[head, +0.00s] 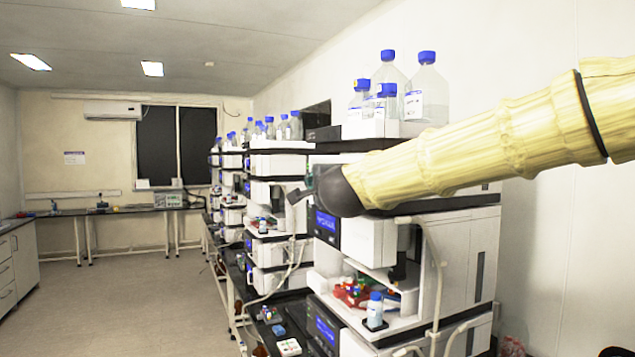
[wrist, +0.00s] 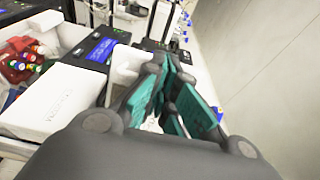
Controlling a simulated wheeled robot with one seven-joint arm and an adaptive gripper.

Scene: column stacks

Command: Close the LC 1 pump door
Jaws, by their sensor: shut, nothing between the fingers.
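The nearest column stack (head: 470,265) stands at the right in the head view, partly behind my yellow-sleeved arm. Its modules have white fronts and blue displays; no LC 1 label is legible, and I cannot tell which panel is the pump door. My gripper (wrist: 178,98) shows teal finger pads in the wrist view; it is shut and empty. In the head view the dark wrist end hides most of it, in front of the stack's upper modules. In the wrist view a white front panel (wrist: 58,98) with faint lettering lies left of the fingers; contact is unclear.
Glass bottles with blue caps (head: 408,90) stand on top of the nearest stack. A compartment below holds coloured vials (head: 352,290), and a small bottle (head: 375,312) stands at its edge. Tubing hangs down the front. More stacks recede behind; the floor at left (head: 130,300) is clear.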

